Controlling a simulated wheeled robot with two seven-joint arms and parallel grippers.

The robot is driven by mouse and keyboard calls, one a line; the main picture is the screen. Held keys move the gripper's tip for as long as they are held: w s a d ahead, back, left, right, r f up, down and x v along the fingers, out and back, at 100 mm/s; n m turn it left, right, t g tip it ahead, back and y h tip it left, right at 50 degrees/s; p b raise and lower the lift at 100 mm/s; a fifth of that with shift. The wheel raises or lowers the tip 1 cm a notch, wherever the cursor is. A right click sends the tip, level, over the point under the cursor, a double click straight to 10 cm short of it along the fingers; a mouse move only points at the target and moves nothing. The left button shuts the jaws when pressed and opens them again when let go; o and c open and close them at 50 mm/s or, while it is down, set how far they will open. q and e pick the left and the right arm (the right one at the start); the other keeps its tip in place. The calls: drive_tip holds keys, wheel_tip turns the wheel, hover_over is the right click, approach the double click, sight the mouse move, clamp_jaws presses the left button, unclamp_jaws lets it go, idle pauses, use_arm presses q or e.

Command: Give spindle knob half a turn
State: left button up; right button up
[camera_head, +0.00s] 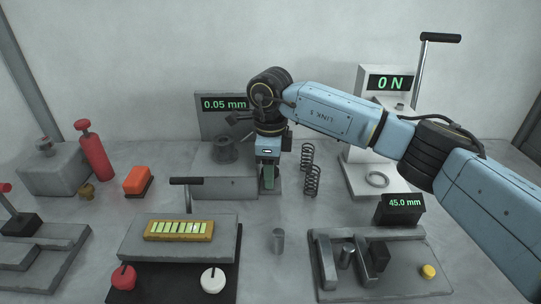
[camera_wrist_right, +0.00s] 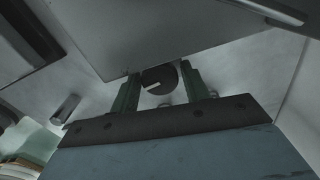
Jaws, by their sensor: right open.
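The spindle knob (camera_wrist_right: 158,79) is a dark round disc with a white pointer line, seen in the right wrist view. It lies between the two green fingers of my right gripper (camera_wrist_right: 162,84). The fingers stand apart, one on each side of the knob; I cannot tell whether either touches it. In the head view my right gripper (camera_head: 268,178) points down at the right end of the grey machine (camera_head: 222,187) with the 0.05 mm display (camera_head: 223,104). The knob is hidden there behind the gripper. My left gripper is not in view.
Two coil springs (camera_head: 312,181) stand just right of my right gripper. In front lie a tray of yellow-green pieces (camera_head: 150,231) and a measuring fixture (camera_head: 330,262). A small metal cylinder (camera_head: 278,241) stands between these.

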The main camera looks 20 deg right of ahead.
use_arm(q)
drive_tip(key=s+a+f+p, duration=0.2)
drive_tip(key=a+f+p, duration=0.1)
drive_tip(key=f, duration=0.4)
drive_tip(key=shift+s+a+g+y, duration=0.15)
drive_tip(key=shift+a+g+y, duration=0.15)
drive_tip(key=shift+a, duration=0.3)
use_arm(e)
wheel_tip(320, 180, up, 13)
drive_tip(key=shift+r, duration=0.15)
